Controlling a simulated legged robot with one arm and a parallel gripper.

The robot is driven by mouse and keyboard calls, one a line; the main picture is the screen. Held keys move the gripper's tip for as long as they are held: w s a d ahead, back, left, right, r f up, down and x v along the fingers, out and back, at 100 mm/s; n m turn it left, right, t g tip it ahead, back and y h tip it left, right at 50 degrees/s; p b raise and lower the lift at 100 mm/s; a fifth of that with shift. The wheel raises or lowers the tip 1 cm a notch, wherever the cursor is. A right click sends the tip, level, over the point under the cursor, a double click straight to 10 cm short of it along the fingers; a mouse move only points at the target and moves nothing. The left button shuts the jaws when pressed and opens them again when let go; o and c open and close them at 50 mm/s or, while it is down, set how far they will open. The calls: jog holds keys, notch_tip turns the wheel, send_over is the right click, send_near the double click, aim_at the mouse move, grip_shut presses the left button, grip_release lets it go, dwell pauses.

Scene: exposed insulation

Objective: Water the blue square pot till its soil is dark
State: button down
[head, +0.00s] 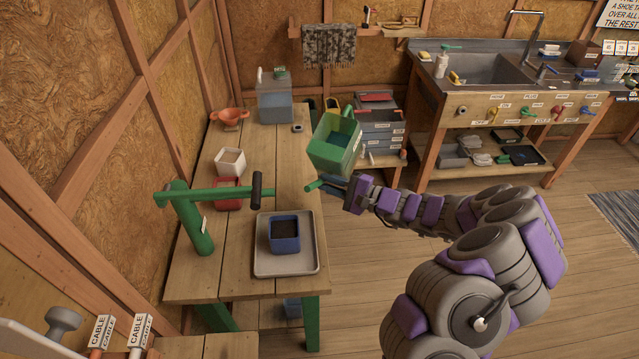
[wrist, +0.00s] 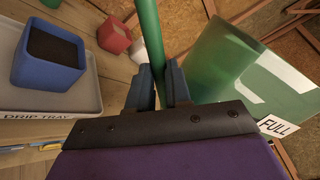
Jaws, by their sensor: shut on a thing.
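The blue square pot (head: 284,243) stands upright on a grey drip tray (head: 262,262) near the front of the wooden table. Its soil looks dark brown to black. It also shows at upper left in the wrist view (wrist: 47,72). A green watering can (head: 334,150) is held tilted in the air beyond the table's right edge, up and right of the pot. My gripper (head: 343,190) is shut on a green bar of it, which passes between the fingers in the wrist view (wrist: 160,85). The can's body (wrist: 235,75) has a "FULL" label. No water shows.
A green post with a crossbar and black grip (head: 200,215) stands left of the tray. A sink bench (head: 500,95) is at back right.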

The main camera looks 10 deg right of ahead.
jog(key=a+f+m+p, duration=0.1)
jog(key=a+m+p, duration=0.3)
jog(key=a, duration=0.4)
jog(key=shift+f+m+g+p, duration=0.2)
jog(key=shift+m+g+p, duration=0.2)
jog(key=shift+p, duration=0.1)
dwell(1.0)
jog(key=shift+w, duration=0.1)
dwell(0.4)
